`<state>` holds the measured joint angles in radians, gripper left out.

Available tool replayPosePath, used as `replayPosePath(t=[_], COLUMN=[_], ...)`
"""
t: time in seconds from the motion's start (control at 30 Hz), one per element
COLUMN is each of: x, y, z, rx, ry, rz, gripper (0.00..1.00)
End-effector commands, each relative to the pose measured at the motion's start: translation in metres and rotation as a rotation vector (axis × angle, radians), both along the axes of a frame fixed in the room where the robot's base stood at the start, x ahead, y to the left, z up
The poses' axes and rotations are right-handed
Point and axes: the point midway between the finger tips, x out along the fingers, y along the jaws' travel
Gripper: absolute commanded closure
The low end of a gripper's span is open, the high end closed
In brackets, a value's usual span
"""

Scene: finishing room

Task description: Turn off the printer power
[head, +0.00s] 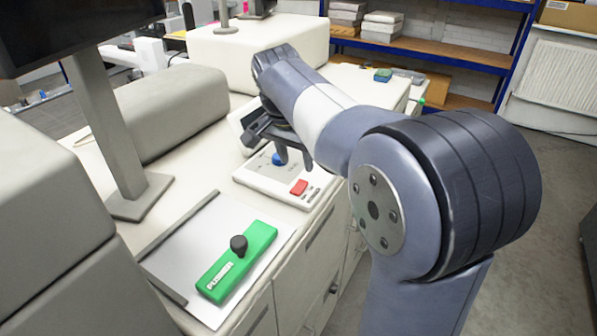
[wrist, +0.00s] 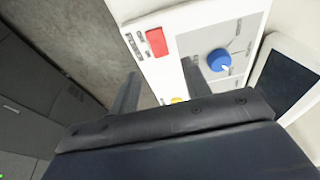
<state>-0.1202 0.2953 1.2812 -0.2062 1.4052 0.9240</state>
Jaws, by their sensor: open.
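A white control panel (head: 252,180) lies on the counter at the centre of the head view. It carries a red rectangular switch (head: 298,187) near its front right end and a blue round knob (head: 279,159) farther back. In the wrist view the red switch (wrist: 156,42) is at the upper middle, the blue knob (wrist: 219,60) to its right, and part of a yellow button (wrist: 178,99) below. My gripper (head: 295,158) is open and empty above the panel, its fingers pointing down. In the wrist view the gripper (wrist: 160,85) has its fingers apart. The switch's setting cannot be told.
A green block with a black knob (head: 228,262) lies on a pale plate at the front. A dark screen on a stand (head: 105,130) rises at the left. A dark-faced display (wrist: 283,80) sits beside the panel. Shelves (head: 425,55) stand behind; floor is clear at right.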

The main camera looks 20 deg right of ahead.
Motion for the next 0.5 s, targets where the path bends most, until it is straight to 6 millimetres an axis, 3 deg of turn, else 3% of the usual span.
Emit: replayPosePath(t=[0.2,0.5], x=[-0.006,-0.008], y=[0.006,0.007], z=[0.030,0.038], rx=[0.001,0.000], ry=[-0.001,0.002], rz=[0.001,0.001], gripper=[0.55,0.55])
